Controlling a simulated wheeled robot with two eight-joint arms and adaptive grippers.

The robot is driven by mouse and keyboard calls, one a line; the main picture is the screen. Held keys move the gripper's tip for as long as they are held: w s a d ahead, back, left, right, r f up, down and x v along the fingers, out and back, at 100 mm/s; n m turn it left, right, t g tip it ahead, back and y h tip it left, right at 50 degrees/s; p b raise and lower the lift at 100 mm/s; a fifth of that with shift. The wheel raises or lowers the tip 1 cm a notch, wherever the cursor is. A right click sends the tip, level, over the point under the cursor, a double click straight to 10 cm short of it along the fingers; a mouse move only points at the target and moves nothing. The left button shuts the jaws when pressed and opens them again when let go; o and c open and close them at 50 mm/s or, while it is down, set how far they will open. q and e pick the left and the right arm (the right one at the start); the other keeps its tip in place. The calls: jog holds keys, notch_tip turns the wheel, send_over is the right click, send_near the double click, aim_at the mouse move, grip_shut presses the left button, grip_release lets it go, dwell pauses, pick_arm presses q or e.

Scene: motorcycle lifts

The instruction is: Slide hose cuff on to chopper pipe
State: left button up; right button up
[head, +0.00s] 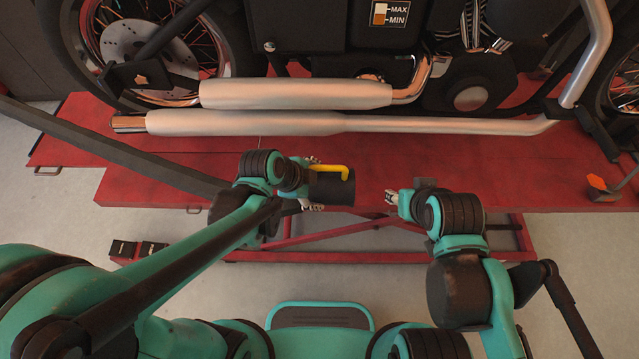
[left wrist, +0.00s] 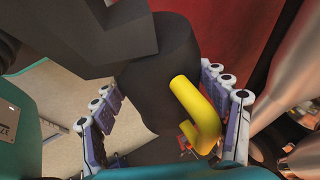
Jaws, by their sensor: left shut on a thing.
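The hose cuff (head: 333,190) is a short black cylinder with a yellow bent handle (head: 330,168). My left gripper (head: 309,184) is shut on the cuff, its fingers on either side. The left wrist view also shows the cuff (left wrist: 160,90) between the fingers. The cuff is in front of the red lift, apart from the pipes. The chopper has two silver exhaust pipes: an upper pipe (head: 295,94) and a longer lower pipe (head: 245,123) whose copper-toned end (head: 128,122) points left. My right gripper (head: 391,197) is right of the cuff, apart from it; its fingers are too small to judge.
A dark hose (head: 110,148) runs from the left edge toward my left wrist and passes behind my arm. The red lift (head: 410,167) carries the motorcycle, with its rear wheel (head: 125,40) at upper left. An orange-and-black block (head: 603,189) sits at the right.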

pick_arm(q)
jog(key=a, duration=1.5)
jog(key=shift+a, duration=0.2)
dwell(0.4)
dwell(0.4)
